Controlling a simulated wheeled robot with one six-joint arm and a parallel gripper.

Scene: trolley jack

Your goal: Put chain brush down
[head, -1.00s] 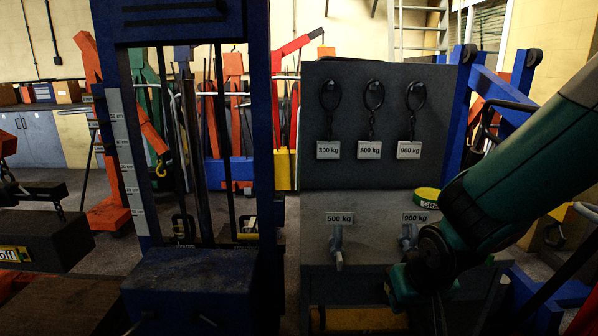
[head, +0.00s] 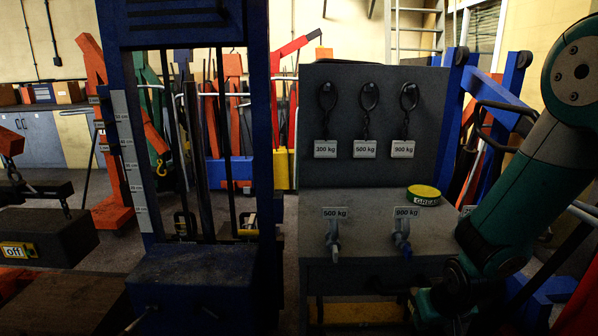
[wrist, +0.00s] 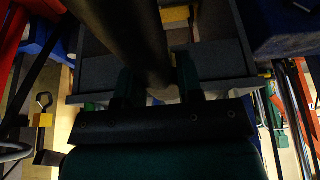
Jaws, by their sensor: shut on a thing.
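My gripper (wrist: 157,84) shows in the wrist view, its two dark fingers shut on a thick, dark, rounded handle. I take this to be the chain brush (wrist: 135,35); it runs up out of the top of the picture, and no bristles show.
In the head view the grey bench has a back panel (head: 340,90) with several hooks and weight labels. A green and yellow grease tin (head: 424,194) stands on its top. A blue press frame (head: 200,275) stands left of it. Blue frames (head: 515,75) crowd the right.

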